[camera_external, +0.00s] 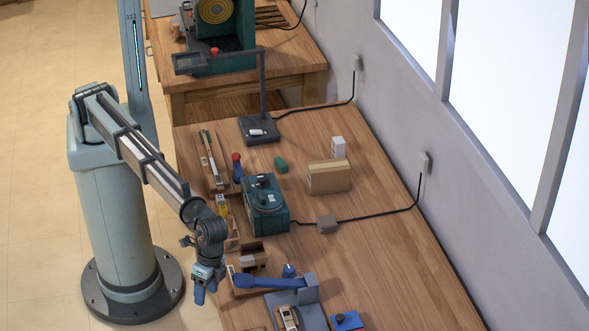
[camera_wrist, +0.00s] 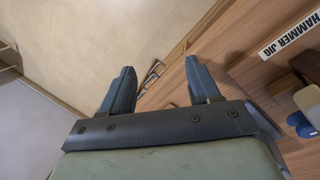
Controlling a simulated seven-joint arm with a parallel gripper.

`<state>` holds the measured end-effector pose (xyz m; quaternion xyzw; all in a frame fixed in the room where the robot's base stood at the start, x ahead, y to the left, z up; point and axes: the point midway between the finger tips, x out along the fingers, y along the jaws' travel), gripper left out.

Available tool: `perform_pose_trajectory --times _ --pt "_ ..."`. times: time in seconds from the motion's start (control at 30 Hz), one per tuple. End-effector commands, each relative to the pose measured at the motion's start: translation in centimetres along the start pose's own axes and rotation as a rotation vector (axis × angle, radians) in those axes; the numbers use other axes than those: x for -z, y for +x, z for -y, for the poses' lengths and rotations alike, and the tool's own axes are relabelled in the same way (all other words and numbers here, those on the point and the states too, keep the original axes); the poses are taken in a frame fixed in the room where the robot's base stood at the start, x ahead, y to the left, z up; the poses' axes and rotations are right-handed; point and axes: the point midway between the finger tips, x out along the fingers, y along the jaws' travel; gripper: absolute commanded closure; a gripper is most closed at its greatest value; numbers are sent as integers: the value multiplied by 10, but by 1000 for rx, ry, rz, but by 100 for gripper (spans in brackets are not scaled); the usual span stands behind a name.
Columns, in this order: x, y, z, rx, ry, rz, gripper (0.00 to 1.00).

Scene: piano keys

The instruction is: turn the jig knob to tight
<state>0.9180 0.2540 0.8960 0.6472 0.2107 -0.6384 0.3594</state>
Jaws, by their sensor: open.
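A small blue knob (camera_external: 289,271) stands on the bench in the external view, just behind the blue lever. In the wrist view a blue round part (camera_wrist: 300,122), possibly this knob, shows at the right edge near a white "HAMMER JIG" label (camera_wrist: 286,36). I cannot tell the knob's setting. The wooden jig base (camera_external: 243,290) is partly hidden by the lever. My gripper (camera_external: 199,294) hangs at the bench's left edge, left of the jig, apart from the knob. In the wrist view my gripper (camera_wrist: 159,70) is open, with nothing between its fingers.
The blue lever (camera_external: 268,282) and its grey-blue stand (camera_external: 308,291) lie close to the knob. A teal machine (camera_external: 264,197), a cardboard box (camera_external: 328,177) and a lamp stand (camera_external: 258,130) are farther back. The bench (camera_external: 385,255) is clear on the right.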

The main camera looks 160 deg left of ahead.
Motion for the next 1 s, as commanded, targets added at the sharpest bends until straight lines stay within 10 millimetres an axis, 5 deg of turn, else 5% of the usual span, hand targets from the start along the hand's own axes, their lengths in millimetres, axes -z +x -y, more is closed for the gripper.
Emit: perform_pose_trajectory --times 0.1,0.27,0.4,0.8,1.0 --pt "24 -51 -10 -26 -29 -26 38" --pt "41 -101 -14 -48 -61 -49 38" --pt "62 -142 2 -46 -140 -71 38" --pt "118 -153 156 120 -615 -125 38" --pt "127 -154 192 159 -728 -142 38"
